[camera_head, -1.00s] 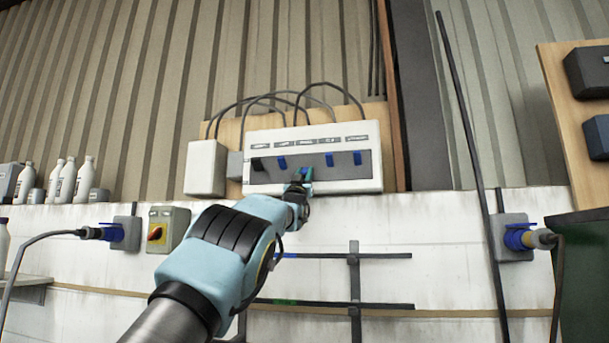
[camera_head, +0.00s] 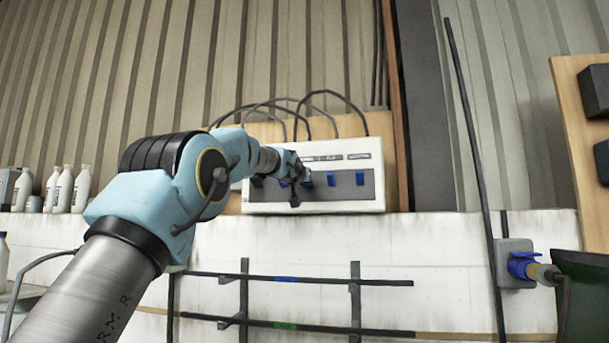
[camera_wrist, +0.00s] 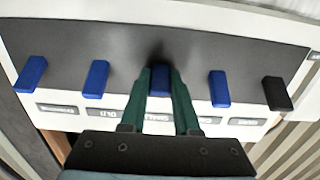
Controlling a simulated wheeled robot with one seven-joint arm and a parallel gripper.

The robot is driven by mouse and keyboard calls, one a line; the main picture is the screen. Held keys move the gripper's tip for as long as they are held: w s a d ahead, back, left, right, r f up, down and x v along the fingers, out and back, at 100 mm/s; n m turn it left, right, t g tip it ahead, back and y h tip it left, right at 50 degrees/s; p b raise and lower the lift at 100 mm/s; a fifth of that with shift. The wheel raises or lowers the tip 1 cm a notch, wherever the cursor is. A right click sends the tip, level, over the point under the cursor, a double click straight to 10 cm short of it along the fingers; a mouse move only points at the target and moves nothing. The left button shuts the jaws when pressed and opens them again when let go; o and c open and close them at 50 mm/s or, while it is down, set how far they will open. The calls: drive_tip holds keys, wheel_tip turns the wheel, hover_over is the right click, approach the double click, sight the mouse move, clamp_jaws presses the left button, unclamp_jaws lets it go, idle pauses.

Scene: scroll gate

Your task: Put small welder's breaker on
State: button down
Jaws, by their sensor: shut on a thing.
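The breaker panel (camera_head: 315,207) is a white box with a dark strip and a row of levers, one black (camera_head: 257,181) at the left and several blue. The wrist view shows the row upside down, with the black lever (camera_wrist: 277,93) at the right. My gripper (camera_wrist: 160,75) is shut on the middle blue lever (camera_wrist: 160,82), one green finger on each side. This lever stands roughly in line with its blue neighbours (camera_wrist: 97,78). The label under it is partly hidden by the fingers and unreadable. In the head view my gripper (camera_head: 298,181) partly covers the row.
Black cables (camera_head: 330,97) loop above the panel. A white wall ledge (camera_head: 450,225) runs below it, with dark rails (camera_head: 300,281) lower down. White bottles (camera_head: 65,188) stand at the left. A blue plug (camera_head: 523,265) is at the right.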

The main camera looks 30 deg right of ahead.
drive_tip(key=shift+r+g+y, duration=0.25)
drive_tip(key=shift+g+y, duration=0.15)
idle(0.4)
drive_tip(key=c, duration=0.6)
unclamp_jaws()
drive_tip(key=shift+c, duration=0.2)
drive_tip(key=shift+s+a+b, duration=0.3)
drive_tip(key=shift+s+b, duration=0.05)
drive_tip(key=b+v, duration=0.5)
drive_tip(key=v, duration=0.4)
drive_tip(key=shift+s+a+r+b, duration=0.25)
drive_tip(key=shift+r+b, duration=0.05)
drive_tip(key=shift+r, duration=0.05)
